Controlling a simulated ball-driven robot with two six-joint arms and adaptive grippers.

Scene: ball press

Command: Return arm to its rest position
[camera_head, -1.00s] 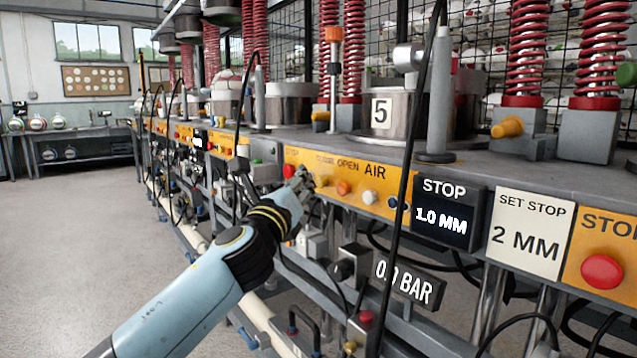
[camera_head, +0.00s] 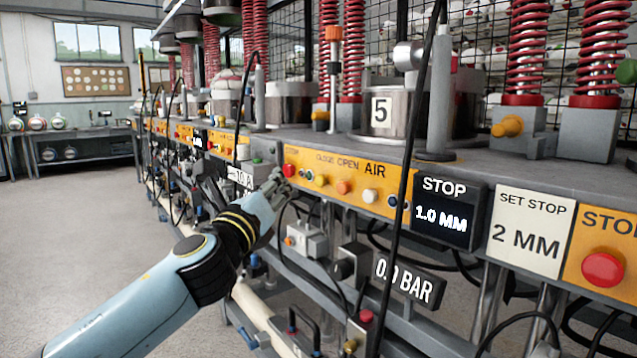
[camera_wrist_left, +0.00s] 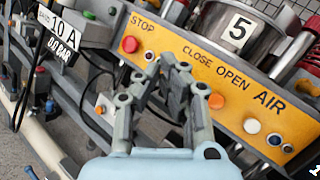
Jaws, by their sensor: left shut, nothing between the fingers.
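My left gripper (camera_head: 277,181) is shut and empty, with its light blue arm coming in from the lower left. It is in front of the left end of the orange button panel (camera_head: 326,172); I cannot tell whether it touches the panel. In the left wrist view my left gripper's fingers (camera_wrist_left: 167,72) cover part of the panel, between the red stop button (camera_wrist_left: 130,44) and the orange button (camera_wrist_left: 216,101). My right gripper is in neither view.
Press 5 (camera_head: 383,112) stands behind the panel on the grey bench. A black hose (camera_head: 404,200) hangs in front of it. A "1.0 MM" display (camera_head: 441,218) and a "0.0 BAR" display (camera_head: 410,281) are to the right. The floor (camera_head: 90,230) at left is clear.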

